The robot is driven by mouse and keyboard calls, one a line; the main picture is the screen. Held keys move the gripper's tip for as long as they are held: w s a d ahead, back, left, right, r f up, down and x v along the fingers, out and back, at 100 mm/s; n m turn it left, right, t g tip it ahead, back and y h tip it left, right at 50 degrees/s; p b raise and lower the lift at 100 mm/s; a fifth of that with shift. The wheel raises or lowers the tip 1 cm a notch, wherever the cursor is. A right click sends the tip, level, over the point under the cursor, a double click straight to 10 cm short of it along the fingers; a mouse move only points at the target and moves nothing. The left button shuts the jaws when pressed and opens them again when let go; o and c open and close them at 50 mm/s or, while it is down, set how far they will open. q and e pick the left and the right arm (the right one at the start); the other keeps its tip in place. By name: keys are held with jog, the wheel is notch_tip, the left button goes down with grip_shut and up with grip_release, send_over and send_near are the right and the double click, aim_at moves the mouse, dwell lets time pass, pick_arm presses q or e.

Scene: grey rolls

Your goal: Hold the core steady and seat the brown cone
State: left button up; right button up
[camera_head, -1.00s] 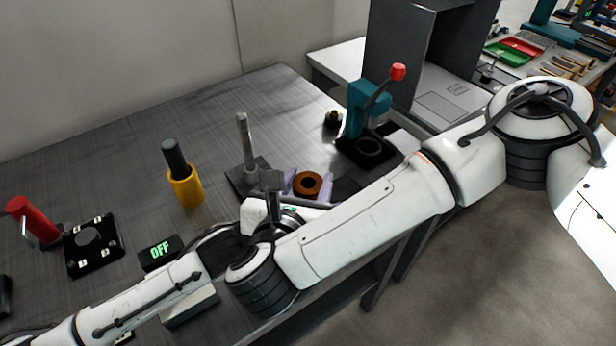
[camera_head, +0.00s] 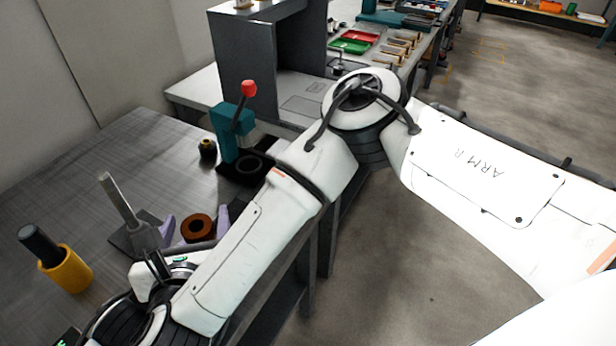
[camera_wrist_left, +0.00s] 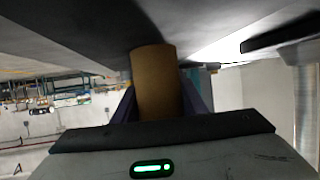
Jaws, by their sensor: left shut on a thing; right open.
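A brown hollow roll (camera_head: 188,224) stands between two lilac fingers near the front of the table. In the left wrist view the brown roll (camera_wrist_left: 158,82) fills the gap between the fingers of my left gripper (camera_wrist_left: 158,102), which is shut on it. I cannot make out a separate cone.
A grey post (camera_head: 118,200) on a square base stands left of the roll. A yellow cup (camera_head: 68,272) with a dark cylinder is farther left. A teal press (camera_head: 230,125) with a red knob and a small dark piece (camera_head: 207,149) stand behind. The table's back left is clear.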

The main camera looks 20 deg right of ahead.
aim_at(199, 233)
jog(key=shift+r, duration=0.9)
notch_tip(199, 233, up, 6)
jog(key=d+f+m+g+h, duration=0.2)
jog(key=d+f+m+h, duration=0.2)
jog(key=d, duration=1.1)
jog(key=w+d+f+m+g+h, duration=0.1)
jog(key=d+f+m+g+h, duration=0.2)
jog(key=d, duration=1.3)
notch_tip(199, 233, down, 2)
jog(key=shift+f+m+h, duration=0.2)
jog(key=shift+m+h, duration=0.4)
jog(key=shift+m, duration=0.1)
jog(key=shift+w, duration=0.1)
pick_arm(q)
jog(key=o, duration=1.1)
jog(key=shift+o, duration=0.2)
jog(key=v, duration=1.2)
